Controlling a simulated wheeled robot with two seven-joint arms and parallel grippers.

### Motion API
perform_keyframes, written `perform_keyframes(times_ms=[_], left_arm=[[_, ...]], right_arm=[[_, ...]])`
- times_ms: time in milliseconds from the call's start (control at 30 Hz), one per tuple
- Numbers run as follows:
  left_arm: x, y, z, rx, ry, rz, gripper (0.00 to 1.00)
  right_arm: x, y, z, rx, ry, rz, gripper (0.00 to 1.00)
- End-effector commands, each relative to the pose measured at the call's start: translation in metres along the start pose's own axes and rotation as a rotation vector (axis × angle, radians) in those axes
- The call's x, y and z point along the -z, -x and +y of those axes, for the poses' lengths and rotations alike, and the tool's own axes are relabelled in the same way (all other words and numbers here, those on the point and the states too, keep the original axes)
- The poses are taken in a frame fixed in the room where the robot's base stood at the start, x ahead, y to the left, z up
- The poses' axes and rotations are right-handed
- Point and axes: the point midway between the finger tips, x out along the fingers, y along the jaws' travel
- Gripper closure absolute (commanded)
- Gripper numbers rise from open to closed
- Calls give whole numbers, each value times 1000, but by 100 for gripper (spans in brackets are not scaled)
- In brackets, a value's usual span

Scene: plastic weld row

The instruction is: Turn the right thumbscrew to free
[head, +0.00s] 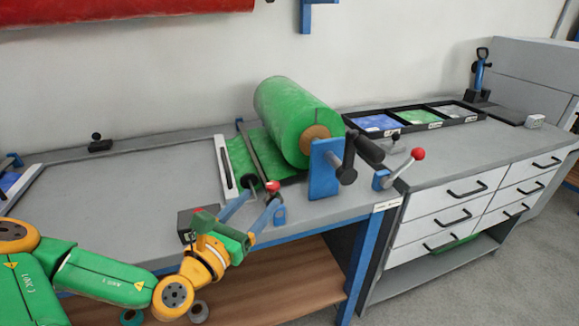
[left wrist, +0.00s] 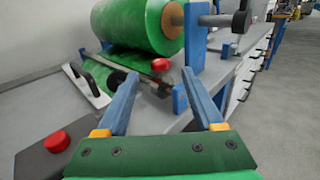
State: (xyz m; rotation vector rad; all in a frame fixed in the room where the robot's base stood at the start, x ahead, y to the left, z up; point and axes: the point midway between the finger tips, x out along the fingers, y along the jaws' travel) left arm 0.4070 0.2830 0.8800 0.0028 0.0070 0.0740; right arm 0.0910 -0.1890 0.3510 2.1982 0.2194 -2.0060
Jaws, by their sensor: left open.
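My left gripper (head: 262,194) is open at the front edge of the bench, below the green roll (head: 290,112). Its two blue fingers also show in the left wrist view (left wrist: 157,80), with nothing held between them. A red knob (head: 272,186) lies just past the fingertips; in the left wrist view the red knob (left wrist: 160,65) appears between them. I cannot tell for certain which knob is the right thumbscrew. My right gripper is not in view.
A red-ball lever (head: 417,154) and a blue roll stand (head: 323,172) are to the right. A dark box with a red button (left wrist: 56,141) is close at the lower left of the wrist view. The grey bench (head: 130,200) is clear on the left.

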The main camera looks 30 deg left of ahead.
Motion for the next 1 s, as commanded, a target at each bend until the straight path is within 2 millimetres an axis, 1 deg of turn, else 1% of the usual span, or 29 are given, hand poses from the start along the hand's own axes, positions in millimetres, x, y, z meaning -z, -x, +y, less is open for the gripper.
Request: perform_keyframes(times_ms=[67,133,300,400,500,633,800,833,867,900,967,1000], left_arm=[[0,-2,0,-1,1,-1,31],[0,-10,0,-3,4,-2,31],[-3,-41,1,-5,8,-5,31],[-2,-55,1,-5,8,-3,31],[-2,-66,1,-3,5,-2,31],[0,-71,0,-2,4,0,31],[0,-71,0,-1,3,1,31],[0,-71,0,-1,3,1,34],[0,-71,0,-1,3,1,42],[0,-71,0,-1,3,1,53],[0,-71,0,-1,3,1,69],[0,-71,0,-1,3,1,80]], right_arm=[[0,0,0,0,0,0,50],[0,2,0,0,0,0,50],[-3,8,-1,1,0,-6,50],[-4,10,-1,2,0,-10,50],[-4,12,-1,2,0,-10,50],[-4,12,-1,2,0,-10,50],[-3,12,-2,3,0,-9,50],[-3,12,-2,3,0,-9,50],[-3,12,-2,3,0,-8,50],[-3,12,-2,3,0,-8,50],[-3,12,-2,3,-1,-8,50],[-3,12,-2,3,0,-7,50]])
